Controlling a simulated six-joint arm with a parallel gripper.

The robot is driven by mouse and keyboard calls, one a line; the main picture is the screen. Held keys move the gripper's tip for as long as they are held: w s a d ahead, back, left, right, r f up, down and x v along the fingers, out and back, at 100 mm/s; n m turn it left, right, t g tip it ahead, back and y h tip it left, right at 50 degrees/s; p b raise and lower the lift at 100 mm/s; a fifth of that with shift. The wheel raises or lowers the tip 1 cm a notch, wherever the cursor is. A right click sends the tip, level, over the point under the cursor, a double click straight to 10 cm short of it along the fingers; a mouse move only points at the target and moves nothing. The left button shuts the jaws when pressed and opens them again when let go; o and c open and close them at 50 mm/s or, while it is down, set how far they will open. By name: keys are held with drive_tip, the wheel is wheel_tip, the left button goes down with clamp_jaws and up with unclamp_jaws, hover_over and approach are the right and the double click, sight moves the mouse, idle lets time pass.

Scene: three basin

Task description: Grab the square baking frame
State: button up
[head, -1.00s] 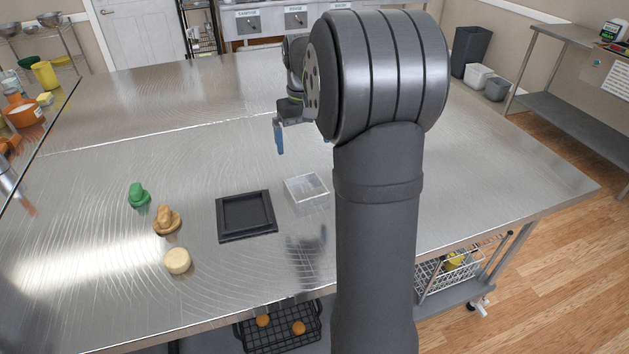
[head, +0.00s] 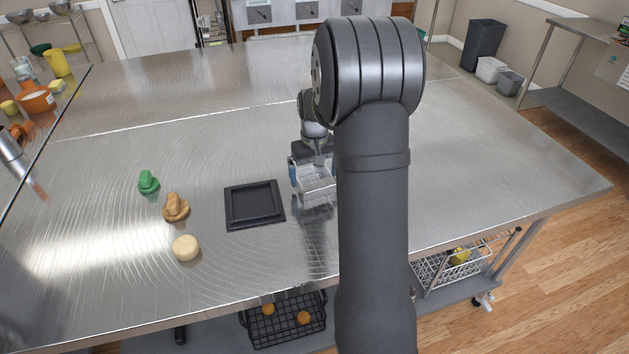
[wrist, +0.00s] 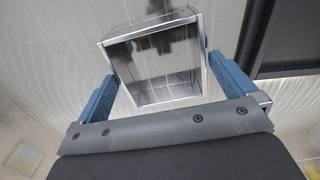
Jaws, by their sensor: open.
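The square baking frame (head: 316,189) is a shiny metal square on the steel table, just right of the black square tray in the head view. In the wrist view the frame (wrist: 170,91) shows large, with its hollow inside visible. My gripper (head: 312,168) is over the frame with its blue fingers spread. In the wrist view my gripper (wrist: 162,72) has one finger on each side of the frame, with a narrow gap at the left finger. Contact at the right finger cannot be told. My arm hides part of the frame's right side in the head view.
The black square tray (head: 230,218) lies close left of the frame. Further left are a green object (head: 148,183), a brown object (head: 175,208) and a pale round piece (head: 186,248). The table (head: 490,190) right of my arm is clear.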

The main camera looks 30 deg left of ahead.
drive_tip(key=shift+f, duration=0.1)
drive_tip(key=shift+c, duration=0.4)
drive_tip(key=c, duration=0.7)
